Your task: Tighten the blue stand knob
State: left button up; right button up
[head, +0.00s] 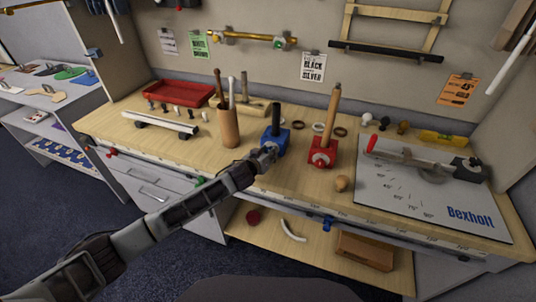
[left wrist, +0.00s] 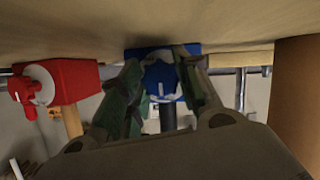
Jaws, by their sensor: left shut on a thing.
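The blue stand (head: 283,143) sits on the wooden bench with a dark upright rod in it. It also shows upside down in the left wrist view (left wrist: 190,50). Its blue knob (left wrist: 161,80) is on the front face, with a pale disc behind it. My left gripper (head: 266,155) reaches the front of the stand. In the left wrist view its two fingers (left wrist: 158,62) are on either side of the knob, shut on it. The head view hides most of the knob behind the fingers. My right gripper is not in view.
A red stand (head: 322,154) with a wooden handle stands close on the right. A wooden cup of tools (head: 228,127) stands on the left. A small wooden knob (head: 341,184) lies in front of the red stand. A grey board (head: 400,198) covers the right side.

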pick_arm(q)
jog(key=shift+d+m+y+p, duration=0.1)
jog(key=shift+m+y+p, duration=0.2)
jog(key=shift+p, duration=0.05)
jog(key=shift+m+y+p, duration=0.3)
jog(key=shift+m, duration=0.6)
jog(key=shift+t+y, duration=0.3)
jog(key=shift+y, duration=0.2)
jog(key=shift+m, duration=0.3)
jog(key=o, duration=0.9)
jog(key=shift+o, duration=0.7)
jog(key=shift+s+r, duration=0.1)
jog(key=shift+s, duration=0.15)
jog(key=shift+v, duration=1.1)
jog(key=v, duration=0.9)
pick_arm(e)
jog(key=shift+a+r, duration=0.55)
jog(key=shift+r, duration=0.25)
